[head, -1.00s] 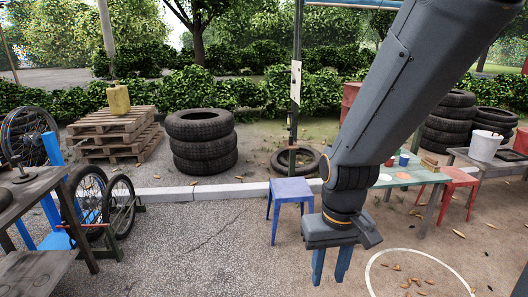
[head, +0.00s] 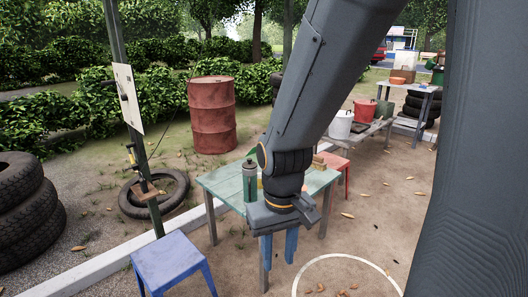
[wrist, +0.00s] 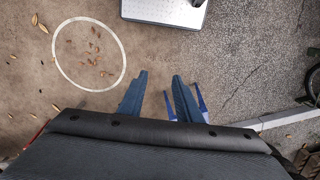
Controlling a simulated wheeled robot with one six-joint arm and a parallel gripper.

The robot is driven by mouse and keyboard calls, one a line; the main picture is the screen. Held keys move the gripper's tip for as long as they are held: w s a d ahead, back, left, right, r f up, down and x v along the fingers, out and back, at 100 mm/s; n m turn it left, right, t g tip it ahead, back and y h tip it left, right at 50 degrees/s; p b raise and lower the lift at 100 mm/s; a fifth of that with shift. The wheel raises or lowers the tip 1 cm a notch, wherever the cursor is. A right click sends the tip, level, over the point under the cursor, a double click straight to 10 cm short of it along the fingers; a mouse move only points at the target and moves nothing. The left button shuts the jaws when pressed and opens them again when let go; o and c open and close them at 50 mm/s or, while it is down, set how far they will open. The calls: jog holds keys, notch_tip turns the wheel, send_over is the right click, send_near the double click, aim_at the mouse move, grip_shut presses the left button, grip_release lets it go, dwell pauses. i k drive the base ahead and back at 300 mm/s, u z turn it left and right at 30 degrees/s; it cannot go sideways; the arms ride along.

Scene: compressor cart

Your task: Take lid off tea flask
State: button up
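A green flask (head: 250,182) with a greyish top stands upright on the pale green table (head: 225,184) in the head view, just left of my wrist in the picture. It looks like the tea flask; its lid is too small to make out in detail. My gripper (head: 278,248) hangs in front of the table, pointing down, with its blue fingers apart and nothing between them. In the wrist view my gripper (wrist: 157,98) is also open above bare ground, and the flask does not show there. My wrist hides part of the tabletop.
A blue stool (head: 172,262) stands at the front left and a red stool (head: 336,163) behind the table. Tyres (head: 25,205) stack at left. Ground right of the table is open.

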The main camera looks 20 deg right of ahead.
aim_at(250, 164)
jog(key=z, duration=0.55)
jog(key=i, duration=1.75)
jog(key=z, duration=0.25)
